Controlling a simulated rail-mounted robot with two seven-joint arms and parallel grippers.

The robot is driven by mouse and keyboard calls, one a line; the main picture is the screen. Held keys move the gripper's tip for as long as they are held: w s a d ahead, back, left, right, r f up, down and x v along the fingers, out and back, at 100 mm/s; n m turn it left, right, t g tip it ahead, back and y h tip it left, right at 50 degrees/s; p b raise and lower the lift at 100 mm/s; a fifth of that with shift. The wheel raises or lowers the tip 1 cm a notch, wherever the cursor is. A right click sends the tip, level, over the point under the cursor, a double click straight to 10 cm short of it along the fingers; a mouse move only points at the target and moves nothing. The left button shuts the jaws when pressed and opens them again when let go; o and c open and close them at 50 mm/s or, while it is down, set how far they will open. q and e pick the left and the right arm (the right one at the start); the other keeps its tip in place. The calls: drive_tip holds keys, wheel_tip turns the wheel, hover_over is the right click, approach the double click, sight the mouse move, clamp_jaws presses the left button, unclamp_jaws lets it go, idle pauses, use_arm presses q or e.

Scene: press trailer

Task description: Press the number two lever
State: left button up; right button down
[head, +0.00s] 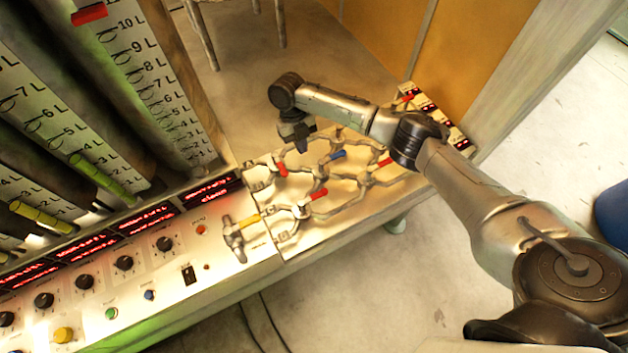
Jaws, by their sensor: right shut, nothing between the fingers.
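Several small valve levers stand on metal pipework on the bench. One has a yellow handle (249,220). Red handles show at the near middle (319,194), at the left (282,169), at the right (385,162) and at the far end (403,99). A blue handle (338,155) lies between them. I cannot read which lever is number two. My right gripper (297,138) points down above the pipework, near the left red handle and the blue one. It is shut and empty, and I see no clear contact with a lever. My left gripper is out of view.
A control panel with several black knobs (124,263), buttons and red displays (147,220) fills the left. Tall graduated tubes (128,75) stand behind it. An orange wall panel (467,62) rises behind the pipework. A blue container (612,217) stands at the right edge.

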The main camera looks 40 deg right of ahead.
sight(312, 198)
drive_tip(key=shift+f, duration=0.1)
drive_tip(key=x, duration=0.3)
drive_tip(key=s+p+x, duration=0.1)
drive_tip(key=x, duration=0.3)
drive_tip(key=s+x, duration=0.1)
drive_tip(key=x, duration=0.2)
drive_tip(key=shift+a, duration=0.3)
drive_tip(key=shift+s+a+p, duration=0.25)
drive_tip(key=shift+s+p, duration=0.3)
drive_tip(key=shift+s, duration=0.45)
